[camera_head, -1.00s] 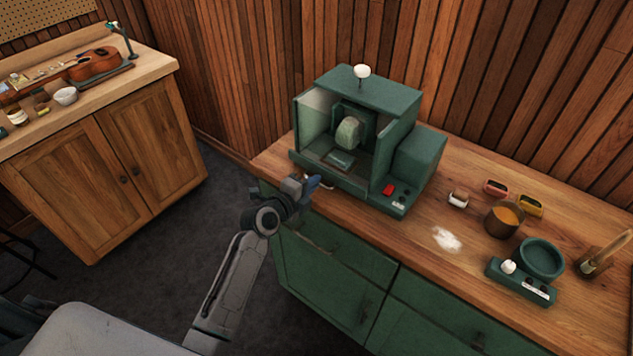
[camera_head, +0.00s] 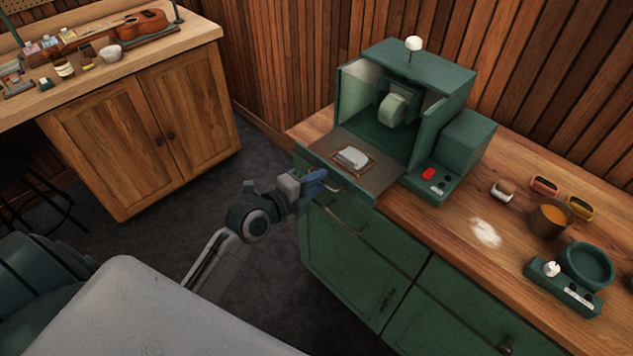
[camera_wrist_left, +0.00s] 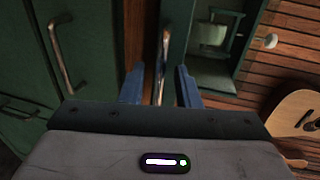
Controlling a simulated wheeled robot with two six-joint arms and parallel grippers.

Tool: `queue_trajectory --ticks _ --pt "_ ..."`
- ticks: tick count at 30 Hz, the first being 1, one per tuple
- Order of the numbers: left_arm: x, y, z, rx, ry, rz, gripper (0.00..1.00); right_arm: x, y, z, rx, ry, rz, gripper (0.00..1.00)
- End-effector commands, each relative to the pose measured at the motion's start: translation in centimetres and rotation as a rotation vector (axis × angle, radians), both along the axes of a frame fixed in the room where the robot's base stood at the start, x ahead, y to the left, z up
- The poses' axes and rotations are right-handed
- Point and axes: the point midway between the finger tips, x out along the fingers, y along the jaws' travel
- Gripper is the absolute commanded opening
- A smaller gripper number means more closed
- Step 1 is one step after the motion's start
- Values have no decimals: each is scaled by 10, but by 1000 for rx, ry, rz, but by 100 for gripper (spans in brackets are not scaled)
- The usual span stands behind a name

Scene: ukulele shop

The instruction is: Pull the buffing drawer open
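The green buffing machine (camera_head: 405,85) stands on the wooden worktop, with a pale wheel (camera_head: 393,108) inside. Its buffing drawer (camera_head: 384,176) is pulled out toward my left arm, past the worktop's front edge. A pale block (camera_head: 352,157) lies in a recess on the drawer. My left gripper (camera_head: 322,183) is at the drawer's front handle. In the left wrist view the metal handle (camera_wrist_left: 162,68) stands between the two blue fingers (camera_wrist_left: 160,86), with visible gaps on both sides, so the gripper is open around it. My right gripper does not show.
Green cabinet doors with handles (camera_head: 355,229) lie below the worktop. To the machine's right are white powder (camera_head: 486,233), a brown cup (camera_head: 549,218) and a green round dish unit (camera_head: 587,265). A wooden cabinet (camera_head: 130,150) stands left across the open floor.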

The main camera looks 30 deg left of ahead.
Motion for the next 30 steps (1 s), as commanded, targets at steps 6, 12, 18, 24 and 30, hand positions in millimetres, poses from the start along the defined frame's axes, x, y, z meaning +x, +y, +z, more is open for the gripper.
queue_trajectory --ticks 6,12,18,24,30 --pt "0 0 0 0 -1 0 30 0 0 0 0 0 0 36" --pt "-8 4 0 4 0 0 30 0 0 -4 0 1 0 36" --pt "-39 15 5 8 1 -1 30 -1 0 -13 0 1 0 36" --pt "-70 26 14 6 1 -2 30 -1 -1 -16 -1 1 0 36" --pt "-91 34 20 4 2 1 30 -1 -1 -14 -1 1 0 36"
